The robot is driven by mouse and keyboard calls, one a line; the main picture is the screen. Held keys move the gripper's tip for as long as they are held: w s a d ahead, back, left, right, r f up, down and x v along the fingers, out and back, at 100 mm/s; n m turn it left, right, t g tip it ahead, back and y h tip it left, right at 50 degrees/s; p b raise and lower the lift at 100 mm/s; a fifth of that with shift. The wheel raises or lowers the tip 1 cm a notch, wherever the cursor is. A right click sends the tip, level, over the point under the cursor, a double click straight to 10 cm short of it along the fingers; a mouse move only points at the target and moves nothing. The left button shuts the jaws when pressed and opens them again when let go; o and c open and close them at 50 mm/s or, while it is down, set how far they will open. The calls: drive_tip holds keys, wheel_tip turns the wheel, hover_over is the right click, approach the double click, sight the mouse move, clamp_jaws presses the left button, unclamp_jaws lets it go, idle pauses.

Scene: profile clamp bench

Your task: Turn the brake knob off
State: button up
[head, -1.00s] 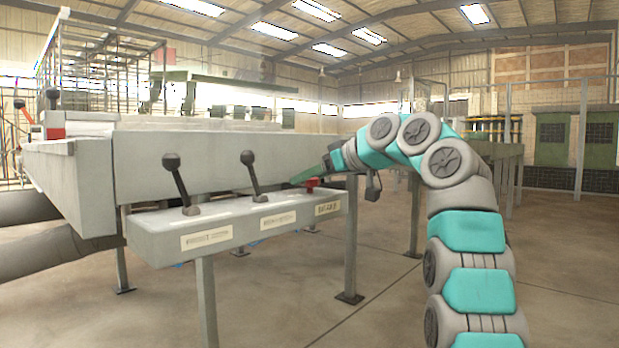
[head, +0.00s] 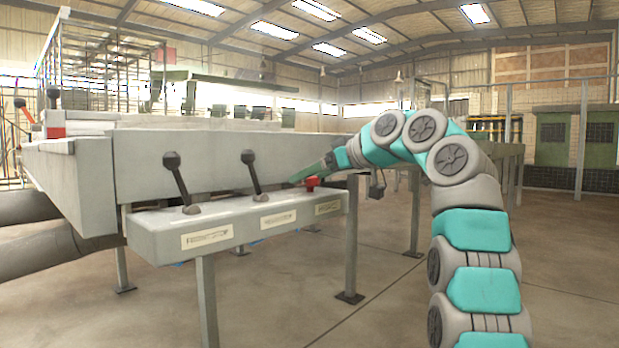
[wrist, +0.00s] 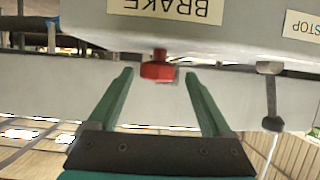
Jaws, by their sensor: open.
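The red brake knob (head: 311,182) sits at the right end of the grey control panel (head: 236,236). In the wrist view the red knob (wrist: 158,70) shows on a short stem by an upside-down BRAKE label (wrist: 166,9). My gripper (head: 298,178) is at the knob, its green fingers partly in front of it in the head view. In the wrist view my gripper (wrist: 158,76) is open, with one fingertip on each side of the knob and a gap to both. Whether the knob is on or off cannot be told.
Two black-knobbed levers (head: 178,180) (head: 254,175) stand on the panel left of the brake knob. One lever (wrist: 271,95) shows at the right in the wrist view, near a STOP label (wrist: 304,25). The grey bench beam (head: 190,160) runs behind the panel.

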drive_tip(key=v, duration=0.7)
